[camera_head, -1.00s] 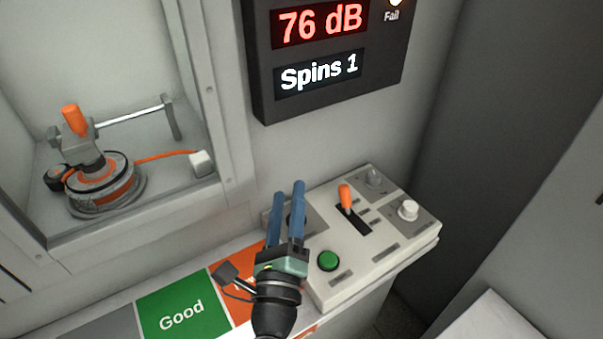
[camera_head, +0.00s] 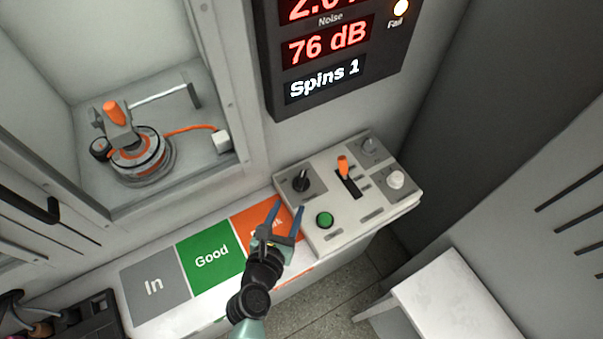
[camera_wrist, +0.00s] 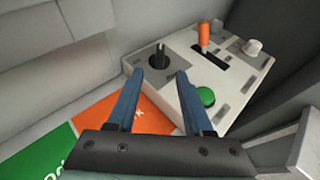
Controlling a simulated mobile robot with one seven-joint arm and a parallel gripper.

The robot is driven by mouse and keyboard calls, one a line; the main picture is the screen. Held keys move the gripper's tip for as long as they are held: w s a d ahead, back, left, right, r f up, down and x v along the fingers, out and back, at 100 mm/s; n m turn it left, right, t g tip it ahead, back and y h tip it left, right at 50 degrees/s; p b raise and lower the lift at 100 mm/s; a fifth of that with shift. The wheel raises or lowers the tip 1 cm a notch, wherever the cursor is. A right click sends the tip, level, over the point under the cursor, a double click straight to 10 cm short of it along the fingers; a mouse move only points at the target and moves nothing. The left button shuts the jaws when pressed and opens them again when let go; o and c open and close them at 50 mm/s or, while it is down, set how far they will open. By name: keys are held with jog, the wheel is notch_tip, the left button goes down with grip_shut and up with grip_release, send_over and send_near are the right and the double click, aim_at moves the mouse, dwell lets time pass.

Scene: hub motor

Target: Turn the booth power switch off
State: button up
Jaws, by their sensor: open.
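The control panel (camera_head: 335,240) is a light grey box on the counter. It carries a black rotary knob (camera_head: 301,181) on a dark plate, an orange lever (camera_head: 343,165) in a slot, a green button (camera_head: 324,220), a white knob (camera_head: 396,180) and a grey knob (camera_head: 368,145). Their labels are too small to read, so I cannot tell which is the booth power switch. My gripper (camera_head: 289,206) is open and empty by the panel's left edge. In the wrist view, the black knob (camera_wrist: 159,57) shows beyond the gap between the fingertips, apparently untouched.
Grey, green "Good" and orange pads (camera_head: 212,255) lie left of the panel. A display (camera_head: 335,50) reading 76 dB and Spins 1 hangs above. A motor (camera_head: 137,155) sits in the booth at left. A white table (camera_head: 455,295) stands at lower right.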

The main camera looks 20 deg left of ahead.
aim_at(300, 181)
jog(key=b+x, duration=0.3)
jog(key=x, duration=0.9)
grip_shut()
